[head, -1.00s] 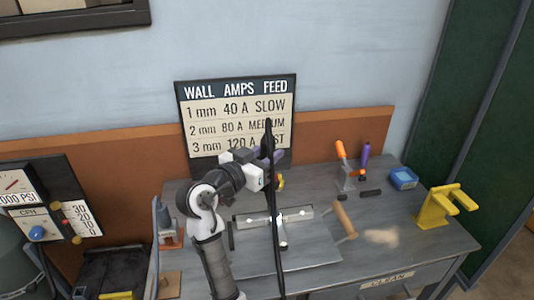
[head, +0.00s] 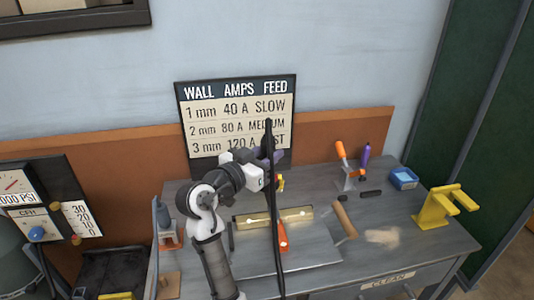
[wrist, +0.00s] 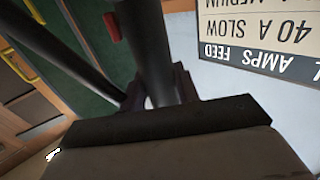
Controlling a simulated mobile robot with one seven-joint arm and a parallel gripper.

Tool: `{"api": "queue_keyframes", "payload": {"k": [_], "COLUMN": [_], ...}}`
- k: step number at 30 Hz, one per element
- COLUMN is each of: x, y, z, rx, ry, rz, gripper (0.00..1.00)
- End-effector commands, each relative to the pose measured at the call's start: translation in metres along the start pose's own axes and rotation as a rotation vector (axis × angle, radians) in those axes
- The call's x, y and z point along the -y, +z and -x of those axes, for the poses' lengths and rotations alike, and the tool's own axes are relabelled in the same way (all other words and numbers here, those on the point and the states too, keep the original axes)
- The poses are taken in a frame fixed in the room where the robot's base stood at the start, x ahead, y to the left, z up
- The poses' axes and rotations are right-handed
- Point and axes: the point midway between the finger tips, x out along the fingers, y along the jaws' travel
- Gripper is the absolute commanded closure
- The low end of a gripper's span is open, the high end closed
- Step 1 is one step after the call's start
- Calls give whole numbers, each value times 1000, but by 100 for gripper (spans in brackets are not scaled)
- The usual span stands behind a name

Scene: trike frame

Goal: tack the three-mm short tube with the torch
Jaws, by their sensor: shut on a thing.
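My gripper (head: 274,158) is shut on the dark torch above the metal plate on the bench. In the wrist view the torch's black body (wrist: 148,45) stands between the dark fingers of my gripper (wrist: 158,92), with a red part (wrist: 112,27) beside it. A black cable (head: 275,225) hangs across the head view. Below lies a long bar-like piece (head: 290,214), lit warm yellow, with bright spots. A short piece (head: 283,240), probably the short tube, glows orange in front of it. The torch tip and any contact with the joint are hidden.
A wall chart (head: 235,115) lists wall, amps and feed. A gas gauge panel (head: 40,205) is at left.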

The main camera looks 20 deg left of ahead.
Motion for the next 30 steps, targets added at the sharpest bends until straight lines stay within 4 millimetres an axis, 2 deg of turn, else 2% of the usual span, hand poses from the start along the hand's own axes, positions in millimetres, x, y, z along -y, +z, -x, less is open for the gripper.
{"api": "queue_keyframes", "payload": {"k": [24,30], "x": [0,0], "y": [-62,-71], "z": [0,0], "rx": [-2,-1], "ry": [0,0], "rz": [-2,0], "gripper": [92,92]}}
